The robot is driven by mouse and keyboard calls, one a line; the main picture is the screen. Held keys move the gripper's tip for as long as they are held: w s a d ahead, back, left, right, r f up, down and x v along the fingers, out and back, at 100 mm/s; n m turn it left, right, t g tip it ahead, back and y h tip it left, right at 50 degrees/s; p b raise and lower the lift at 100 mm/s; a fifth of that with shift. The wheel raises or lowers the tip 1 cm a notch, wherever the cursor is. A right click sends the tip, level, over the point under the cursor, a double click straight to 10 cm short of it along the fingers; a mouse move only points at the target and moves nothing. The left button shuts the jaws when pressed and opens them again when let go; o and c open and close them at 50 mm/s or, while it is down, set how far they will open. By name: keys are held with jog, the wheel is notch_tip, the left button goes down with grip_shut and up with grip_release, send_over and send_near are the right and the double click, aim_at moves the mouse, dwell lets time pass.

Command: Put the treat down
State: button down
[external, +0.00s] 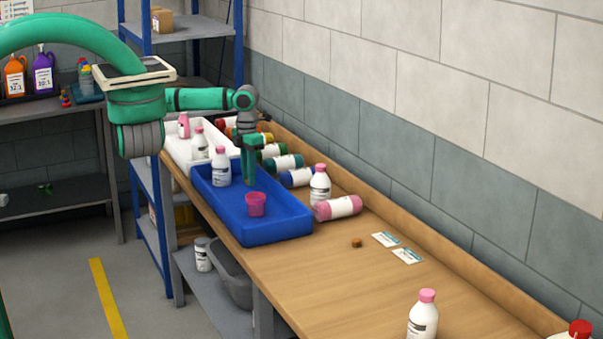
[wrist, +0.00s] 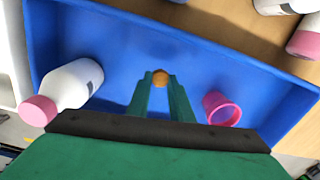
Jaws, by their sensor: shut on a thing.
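My gripper (external: 249,182) points down over the blue tray (external: 272,233). In the wrist view the fingers (wrist: 160,82) are shut on a small round brown treat (wrist: 160,77) at their tips. The treat is over the blue tray floor (wrist: 115,60); I cannot tell whether it touches it. The fingers hide the treat in the external view. A pink cup (external: 256,205) stands in the tray, right of the fingers in the wrist view (wrist: 221,108). A white bottle with a pink cap (external: 221,166) is in the tray on the other side.
A white tray (external: 176,151) with bottles adjoins the blue one. Several bottles lie along the wall, with a pink one (external: 339,208) near the tray. A small brown piece (external: 357,242) and two cards (external: 386,239) lie on the wooden bench (external: 310,280). The bench front is mostly clear.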

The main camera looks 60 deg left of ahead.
jog(key=shift+w+a+f, duration=0.1)
jog(key=shift+w+f, duration=0.05)
jog(key=shift+f, duration=0.8)
jog(key=shift+w+a+f, duration=0.1)
jog(key=shift+f, duration=0.85)
jog(key=shift+f, duration=0.1)
jog(key=c, duration=1.6)
grip_release()
notch_tip(320, 180, up, 12)
jog(key=shift+r, duration=0.15)
